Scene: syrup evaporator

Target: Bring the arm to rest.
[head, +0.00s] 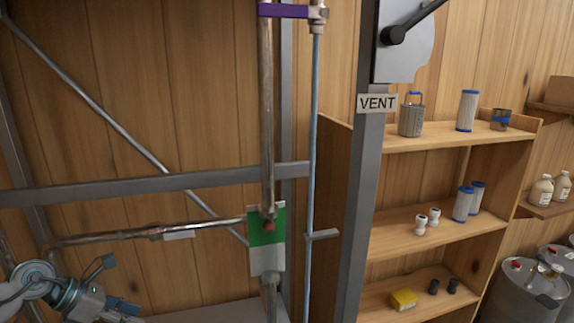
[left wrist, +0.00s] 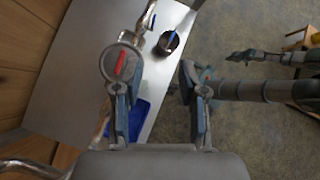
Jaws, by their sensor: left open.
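My left gripper (head: 120,287) is at the bottom left corner of the head view, in front of the wood wall and below the horizontal copper pipe. In the left wrist view its two fingers (left wrist: 157,85) stand apart with nothing held between them. A round metal part with a red strip (left wrist: 120,65) shows at the left finger's tip; I cannot tell if they touch. A grey arm, likely my right one, comes in from the right of the left wrist view with a dark end part (left wrist: 240,56); its jaws are not clear.
A steel frame with copper pipes and a green-and-white plate (head: 267,240) stands centrally. A post carries a VENT sign (head: 377,103). A wooden shelf (head: 440,230) with filters and jars is at right. A dark cup (left wrist: 168,42) stands on the pale metal surface (left wrist: 85,60).

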